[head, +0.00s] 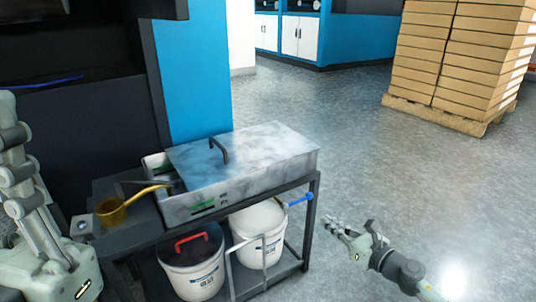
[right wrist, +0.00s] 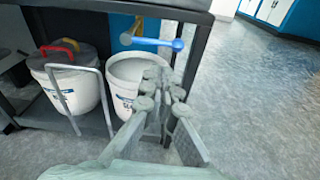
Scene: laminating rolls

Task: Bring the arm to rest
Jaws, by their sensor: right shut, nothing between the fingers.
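My right gripper (head: 335,228) is shut and empty, held over open floor to the right of a dark metal cart. In the right wrist view its closed fingers (right wrist: 165,90) show in front of a white bucket. My left arm stands at the left edge of the head view; its fingers are out of sight.
The cart (head: 312,205) bears a metal box with a handled lid (head: 250,147) and a brass ladle (head: 112,210). Two white buckets (head: 196,280) stand on its lower shelf. A blue-ended handle (head: 300,198) juts out right. Stacked cartons (head: 460,60) stand far back; floor between is clear.

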